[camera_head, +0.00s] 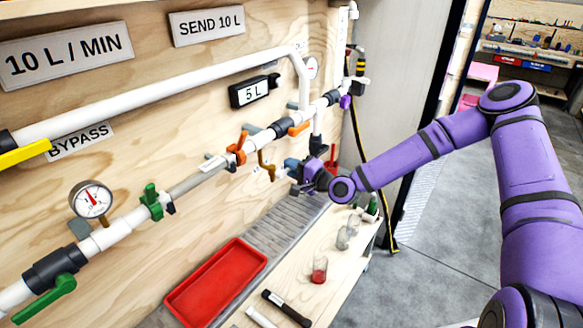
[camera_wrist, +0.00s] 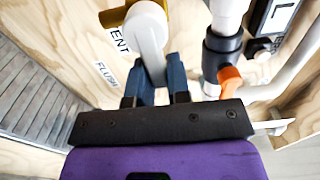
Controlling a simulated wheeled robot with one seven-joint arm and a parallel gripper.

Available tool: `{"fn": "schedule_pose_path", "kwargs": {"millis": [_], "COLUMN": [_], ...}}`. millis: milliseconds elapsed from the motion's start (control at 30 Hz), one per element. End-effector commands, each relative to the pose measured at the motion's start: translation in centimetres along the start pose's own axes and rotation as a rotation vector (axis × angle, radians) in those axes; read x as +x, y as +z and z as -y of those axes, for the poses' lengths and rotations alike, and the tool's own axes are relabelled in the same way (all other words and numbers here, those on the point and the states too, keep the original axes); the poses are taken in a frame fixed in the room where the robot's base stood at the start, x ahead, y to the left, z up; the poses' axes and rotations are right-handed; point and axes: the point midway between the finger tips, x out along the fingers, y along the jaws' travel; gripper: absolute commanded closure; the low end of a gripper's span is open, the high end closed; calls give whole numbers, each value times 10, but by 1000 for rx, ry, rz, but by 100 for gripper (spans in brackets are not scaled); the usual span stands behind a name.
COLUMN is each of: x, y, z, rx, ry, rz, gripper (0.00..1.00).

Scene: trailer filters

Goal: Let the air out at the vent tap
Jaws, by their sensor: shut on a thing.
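My gripper (camera_head: 294,168) is at the lower pipework on the wooden panel, at the end of my purple arm. In the wrist view its two dark blue fingers (camera_wrist: 160,82) are closed around a pale grey lever (camera_wrist: 154,62). The lever runs down from a round white tap body (camera_wrist: 148,26). A label partly hidden by the tap, reading "ENT" (camera_wrist: 117,40), is beside it, so this looks like the vent tap. In the head view my gripper hides most of this tap. How far the lever is turned cannot be told.
A label "FLUSH" (camera_wrist: 106,74) is near the fingers. An orange-handled valve (camera_wrist: 231,80) on a white pipe is close on the right. In the head view, a red tray (camera_head: 216,283) and a small beaker with red liquid (camera_head: 319,271) stand below; a gauge (camera_head: 91,200) is at left.

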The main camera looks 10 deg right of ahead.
Motion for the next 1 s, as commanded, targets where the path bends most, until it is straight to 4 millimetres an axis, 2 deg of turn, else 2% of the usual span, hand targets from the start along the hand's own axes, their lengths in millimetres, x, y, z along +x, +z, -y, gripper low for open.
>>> {"fn": "schedule_pose_path", "kwargs": {"millis": [33, 67, 167, 433, 567, 1000], "x": [-1, -1, -1, -1, -8, -84], "y": [0, 0, 0, 0, 0, -1], "z": [-2, -2, -2, -1, -1, -1], "rx": [3, 3, 2, 1, 1, 2], "ry": [4, 5, 4, 2, 3, 3], "rz": [-1, -1, -1, -1, 0, -4], "gripper": [100, 80, 57, 57, 57, 57]}}
